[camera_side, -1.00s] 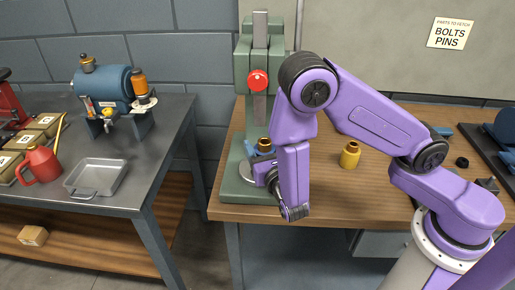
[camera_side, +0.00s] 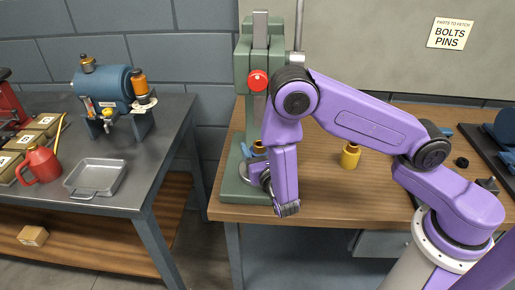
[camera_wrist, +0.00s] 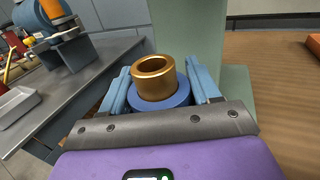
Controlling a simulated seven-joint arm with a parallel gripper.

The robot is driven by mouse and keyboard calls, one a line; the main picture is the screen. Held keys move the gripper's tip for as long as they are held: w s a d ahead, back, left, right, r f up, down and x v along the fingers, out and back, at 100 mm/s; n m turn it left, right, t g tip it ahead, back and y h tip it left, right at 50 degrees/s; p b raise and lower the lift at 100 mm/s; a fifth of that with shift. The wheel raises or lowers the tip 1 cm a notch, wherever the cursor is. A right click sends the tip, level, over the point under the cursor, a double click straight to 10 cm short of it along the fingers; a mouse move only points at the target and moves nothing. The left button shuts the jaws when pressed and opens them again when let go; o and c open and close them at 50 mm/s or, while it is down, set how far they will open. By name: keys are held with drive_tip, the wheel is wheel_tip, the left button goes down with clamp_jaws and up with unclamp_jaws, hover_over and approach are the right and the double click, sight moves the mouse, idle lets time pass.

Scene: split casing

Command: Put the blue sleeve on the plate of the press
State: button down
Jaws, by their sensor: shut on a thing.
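The blue sleeve (camera_wrist: 160,106) is a blue ring between the pale blue fingers of my gripper (camera_wrist: 160,78), which is shut on it. A brass-coloured cylinder (camera_wrist: 153,78) stands upright in the ring and rises above it. In the side view my gripper (camera_side: 257,160) is at the green press (camera_side: 243,90), over its base. The round grey plate (camera_side: 243,173) shows only as an edge to the left of the gripper; my gripper and wrist hide the rest. I cannot tell whether the sleeve touches the plate.
A second brass-coloured piece (camera_side: 350,156) stands on the wooden bench (camera_side: 325,190), right of my forearm. The press column with its red knob (camera_side: 257,80) rises close behind the gripper. A metal table (camera_side: 150,170) with a grey tray (camera_side: 96,177) and red can (camera_side: 39,165) is at left.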

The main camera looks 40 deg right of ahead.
drive_tip(key=shift+c, duration=1.2)
unclamp_jaws()
drive_tip(key=shift+f, duration=0.1)
